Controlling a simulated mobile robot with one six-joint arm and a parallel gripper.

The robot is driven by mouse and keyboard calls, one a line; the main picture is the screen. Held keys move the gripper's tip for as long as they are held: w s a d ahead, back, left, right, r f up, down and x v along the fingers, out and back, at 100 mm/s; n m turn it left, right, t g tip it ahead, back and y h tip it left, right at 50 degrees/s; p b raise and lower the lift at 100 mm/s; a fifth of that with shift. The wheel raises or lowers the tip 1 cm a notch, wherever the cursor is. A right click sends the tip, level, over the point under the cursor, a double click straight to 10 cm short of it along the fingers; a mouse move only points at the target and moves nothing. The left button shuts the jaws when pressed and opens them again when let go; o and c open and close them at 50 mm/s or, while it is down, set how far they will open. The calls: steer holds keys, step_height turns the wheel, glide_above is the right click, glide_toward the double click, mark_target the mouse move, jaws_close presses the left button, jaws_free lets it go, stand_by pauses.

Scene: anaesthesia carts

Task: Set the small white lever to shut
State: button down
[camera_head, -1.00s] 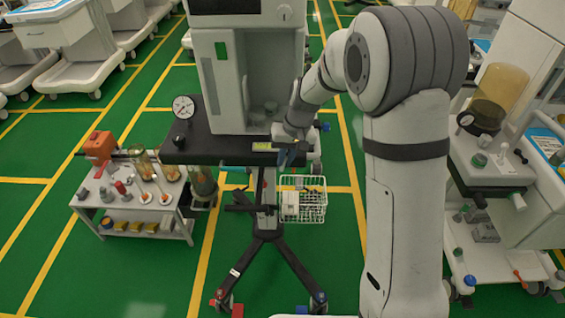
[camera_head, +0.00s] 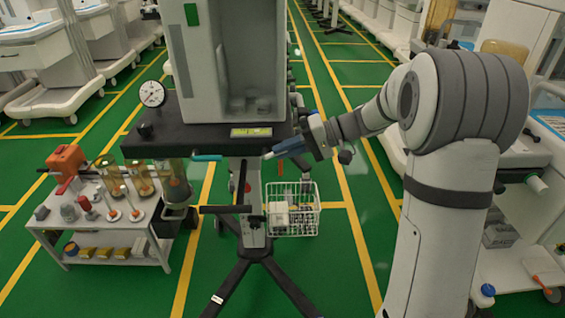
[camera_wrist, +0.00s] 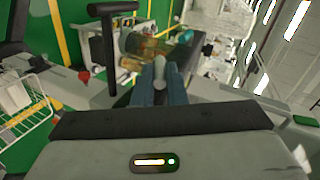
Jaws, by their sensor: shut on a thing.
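My gripper (camera_head: 273,153) points left, just below the front edge of the cart's dark worktop (camera_head: 190,136) in the head view. Its blue-grey fingers are closed around a small white lever (camera_head: 267,156), whose pale tip sticks out past them. In the wrist view the lever (camera_wrist: 159,68) shows as a pale rounded stub between the fingertips (camera_wrist: 159,84). Its base and pivot are hidden, so I cannot tell its setting.
A teal-ended handle (camera_head: 207,157) sticks out left of my gripper. A black T-shaped bar (camera_head: 226,209) and a white wire basket (camera_head: 292,209) are lower down. A low trolley (camera_head: 112,228) with bottles stands left.

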steer(key=shift+d+f+y+b, duration=0.1)
steer(key=shift+f+y+b, duration=0.5)
steer(key=shift+y+b, duration=0.6)
steer(key=shift+d+f+y+b, duration=0.1)
steer(key=shift+f+y+b, duration=0.45)
steer(key=shift+y+b, duration=0.65)
steer(key=c, duration=1.5)
jaws_free()
steer(key=shift+d, duration=0.1)
steer(key=d+p, duration=0.1)
steer(key=d, duration=0.6)
steer(key=shift+d, duration=0.3)
